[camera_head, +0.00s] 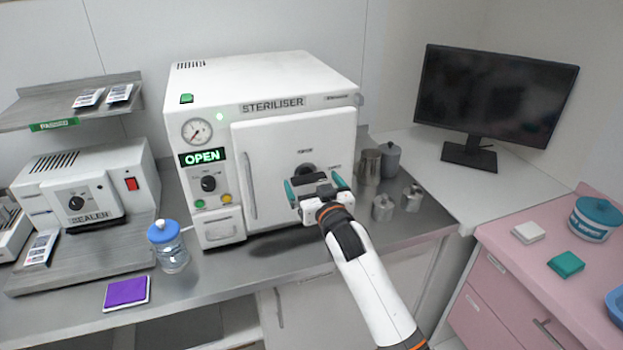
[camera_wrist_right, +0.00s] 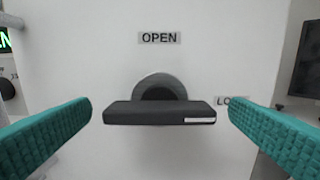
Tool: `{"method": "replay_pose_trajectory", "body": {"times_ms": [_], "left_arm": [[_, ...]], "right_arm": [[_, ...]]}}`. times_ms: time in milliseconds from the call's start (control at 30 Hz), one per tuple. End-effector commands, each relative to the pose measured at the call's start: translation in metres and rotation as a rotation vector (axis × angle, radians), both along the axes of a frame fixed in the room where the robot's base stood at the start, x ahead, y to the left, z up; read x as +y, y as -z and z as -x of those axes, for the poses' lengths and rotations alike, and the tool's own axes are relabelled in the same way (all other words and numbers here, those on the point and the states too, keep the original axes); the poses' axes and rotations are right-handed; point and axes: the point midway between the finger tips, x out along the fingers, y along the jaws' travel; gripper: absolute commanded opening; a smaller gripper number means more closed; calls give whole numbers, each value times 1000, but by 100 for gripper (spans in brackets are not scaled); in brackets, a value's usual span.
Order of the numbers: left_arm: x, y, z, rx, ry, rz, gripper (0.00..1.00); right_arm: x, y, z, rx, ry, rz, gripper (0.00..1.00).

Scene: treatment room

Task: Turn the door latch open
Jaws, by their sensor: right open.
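The white steriliser (camera_head: 262,85) stands on the counter with its door (camera_head: 265,150) closed flat against the front. The black door latch (camera_wrist_right: 160,112) lies horizontal in the right wrist view, on a round grey hub. An OPEN label sits above the hub and a partly hidden label sits to its right. In the head view the latch (camera_head: 308,179) is mostly behind my gripper. My right gripper (camera_head: 315,185) has teal fingers, open, one on each side of the latch, with a gap to both ends. My left gripper is not in view.
The steriliser's panel display (camera_head: 202,156) reads OPEN. Metal canisters (camera_head: 370,165) stand close to the right of the door. A blue-lidded jar (camera_head: 170,248) and a purple pad (camera_head: 127,293) are at the front left. A sealer (camera_head: 85,190) stands at the left.

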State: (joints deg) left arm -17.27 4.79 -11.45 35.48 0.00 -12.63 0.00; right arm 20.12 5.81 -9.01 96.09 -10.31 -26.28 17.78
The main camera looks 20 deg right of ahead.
Motion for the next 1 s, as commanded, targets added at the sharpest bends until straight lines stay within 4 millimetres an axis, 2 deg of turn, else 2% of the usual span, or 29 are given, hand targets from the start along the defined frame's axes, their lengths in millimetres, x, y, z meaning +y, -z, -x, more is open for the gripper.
{"method": "replay_pose_trajectory", "body": {"times_ms": [133, 433, 467, 733, 1000], "left_arm": [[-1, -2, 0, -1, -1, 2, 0], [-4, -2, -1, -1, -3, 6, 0], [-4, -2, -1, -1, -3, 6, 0], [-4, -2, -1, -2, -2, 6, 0], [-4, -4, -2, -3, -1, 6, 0]], "right_arm": [[0, -1, -11, 1, 0, 0, 100], [1, 0, -14, 0, -1, 0, 100], [1, 0, -14, 0, -1, 0, 98], [1, 0, -14, 0, -1, 0, 55], [1, 0, -14, 0, -1, 31, 55]]}}
